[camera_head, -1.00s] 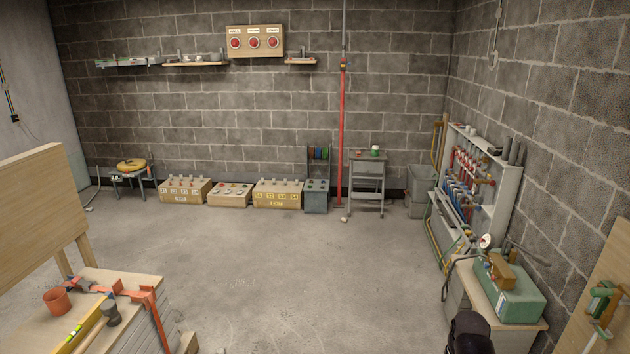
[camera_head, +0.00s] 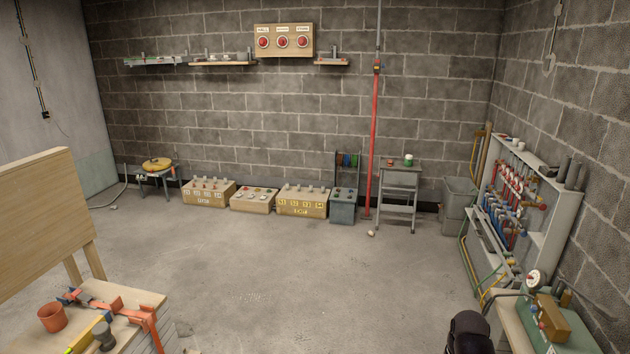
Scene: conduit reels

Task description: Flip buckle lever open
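I cannot make out a buckle or its lever in this view. A dark, rounded part of my own arm shows at the bottom edge, right of centre. My gripper's fingers are not visible. A yellow coil (camera_head: 157,164) lies on a small stand (camera_head: 159,182) by the far wall at left. Details on these are too small to tell.
A workbench (camera_head: 128,296) with orange clamps, a hammer and an orange cup (camera_head: 52,317) stands at lower left. A green machine (camera_head: 560,330) sits at lower right. A shelf rack (camera_head: 553,210) lines the right wall. Low boxes (camera_head: 208,195) line the far wall. The middle floor is clear.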

